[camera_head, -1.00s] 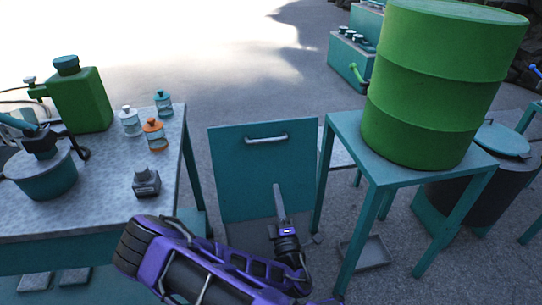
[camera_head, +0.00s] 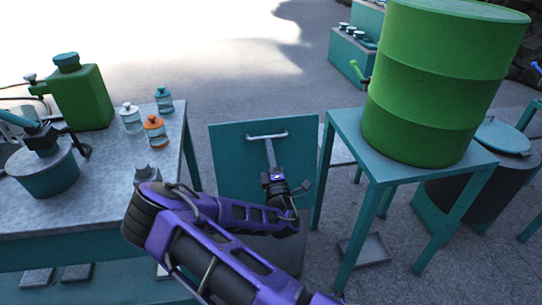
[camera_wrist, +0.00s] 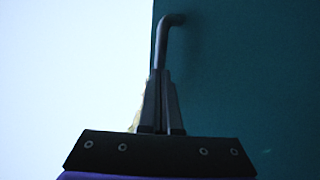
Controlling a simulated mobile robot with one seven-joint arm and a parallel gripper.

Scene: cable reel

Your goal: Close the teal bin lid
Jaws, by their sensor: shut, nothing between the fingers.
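The teal bin lid (camera_head: 235,180) stands upright, open, in the middle of the head view. A pale bar handle (camera_head: 262,136) runs across its upper part. The bin below it is mostly hidden by my arm. My gripper (camera_head: 268,141) is shut and empty, in front of the lid, its tips overlapping the handle in the head view. In the wrist view the lid (camera_wrist: 245,80) fills the right side. The handle (camera_wrist: 172,28) shows as a dark bent bar just past my shut fingertips (camera_wrist: 160,72). I cannot tell whether they touch.
A workbench (camera_head: 100,200) with jars and a green can (camera_head: 80,98) stands left. A teal table (camera_head: 345,135) bearing a big green drum (camera_head: 440,85) stands close on the right. A shallow tray (camera_head: 366,250) lies on the floor below it. Open floor lies behind the lid.

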